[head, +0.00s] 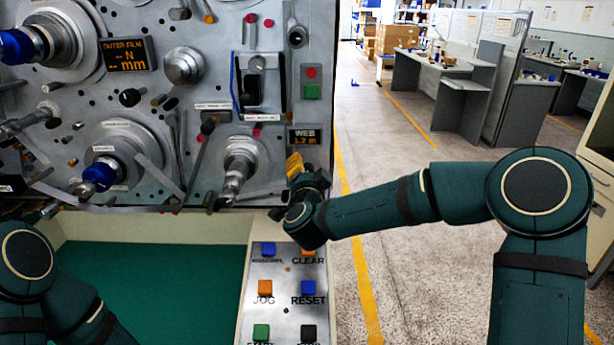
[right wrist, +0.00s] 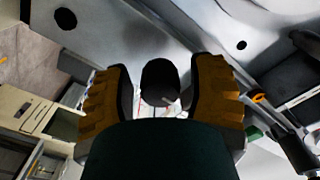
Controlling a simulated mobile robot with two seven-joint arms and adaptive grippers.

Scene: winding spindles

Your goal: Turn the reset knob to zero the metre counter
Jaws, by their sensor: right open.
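In the right wrist view a dark round-ended knob (right wrist: 160,82) stands between the two open ribbed fingers of my right gripper (right wrist: 160,70). A narrow gap shows on each side of the knob. In the head view my gripper hides the knob. My left arm shows at the lower left, but its gripper is out of view.
A spindle (head: 240,165) with a metal shaft sticks out just left of my right gripper. Below is a button panel (head: 285,270) with CLEAR, JOG and RESET labels. A blue-tipped spindle (head: 100,177) is further left. Open floor (head: 385,135) lies to the right.

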